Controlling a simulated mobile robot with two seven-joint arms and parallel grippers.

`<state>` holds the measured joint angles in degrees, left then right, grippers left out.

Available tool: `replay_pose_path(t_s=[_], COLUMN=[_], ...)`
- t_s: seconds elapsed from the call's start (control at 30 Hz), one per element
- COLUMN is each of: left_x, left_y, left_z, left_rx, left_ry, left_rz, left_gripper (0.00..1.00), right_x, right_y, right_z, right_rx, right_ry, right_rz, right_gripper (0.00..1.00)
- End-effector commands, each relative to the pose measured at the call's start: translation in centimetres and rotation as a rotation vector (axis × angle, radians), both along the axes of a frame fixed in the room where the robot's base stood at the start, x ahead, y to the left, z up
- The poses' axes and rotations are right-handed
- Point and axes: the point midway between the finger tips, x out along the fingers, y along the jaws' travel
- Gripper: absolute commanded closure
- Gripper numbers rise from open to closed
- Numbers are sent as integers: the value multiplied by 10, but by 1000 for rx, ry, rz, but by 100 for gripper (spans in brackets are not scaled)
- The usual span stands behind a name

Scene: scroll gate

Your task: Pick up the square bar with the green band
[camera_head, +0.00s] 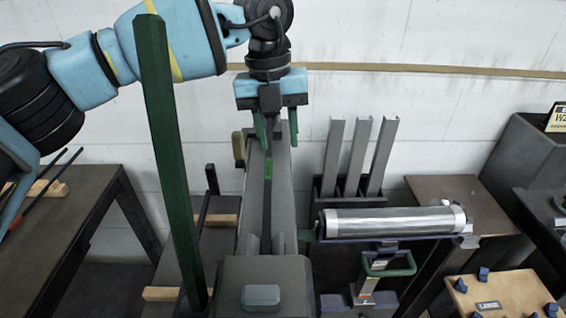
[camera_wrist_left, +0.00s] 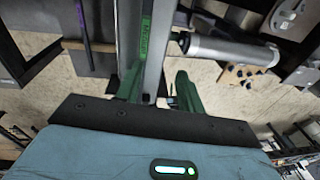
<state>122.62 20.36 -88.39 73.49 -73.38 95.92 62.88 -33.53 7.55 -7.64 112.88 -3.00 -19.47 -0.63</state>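The square bar (camera_head: 267,205) is dark and slim and lies lengthwise in a long grey trough (camera_head: 285,205). In the left wrist view the green band (camera_wrist_left: 145,35) shows just beyond my fingers. My left gripper (camera_head: 276,138) points down over the far part of the trough. Its two green fingers are apart, one to each side, with nothing seen held between them. In the left wrist view the open gripper (camera_wrist_left: 158,88) also shows. Whether the fingers touch the bar or trough cannot be told. My right gripper is not in view.
A tall dark green post (camera_head: 165,150) stands left of the trough. Right of it are upright grey channels (camera_head: 353,155) and a metal roller (camera_head: 390,221) with a green handle (camera_head: 390,266) below. A dark table (camera_head: 65,225) stands at left, a wooden board (camera_head: 505,300) at lower right.

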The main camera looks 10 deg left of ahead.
Motion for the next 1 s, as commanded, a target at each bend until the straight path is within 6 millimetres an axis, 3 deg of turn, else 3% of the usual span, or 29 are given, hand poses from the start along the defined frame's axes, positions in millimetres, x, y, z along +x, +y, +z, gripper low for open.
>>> replay_pose_path(t_s=[0.13, 0.37, 0.63, 0.87, 1.0], left_x=[5, 7, 6, 6, 4], left_y=[17, 20, 20, 21, 23], left_z=[8, 6, -17, -25, -43], left_rx=[101, 118, 118, 116, 117], left_ry=[-46, -50, -49, -49, -49], left_rz=[53, 65, 62, 63, 63], left_gripper=[62, 62, 62, 62, 62], right_x=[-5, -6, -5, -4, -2], right_y=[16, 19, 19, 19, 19], right_z=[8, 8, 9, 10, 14], right_rx=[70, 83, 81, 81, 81], right_ry=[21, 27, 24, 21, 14], right_rz=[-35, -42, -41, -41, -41], right_gripper=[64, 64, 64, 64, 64])
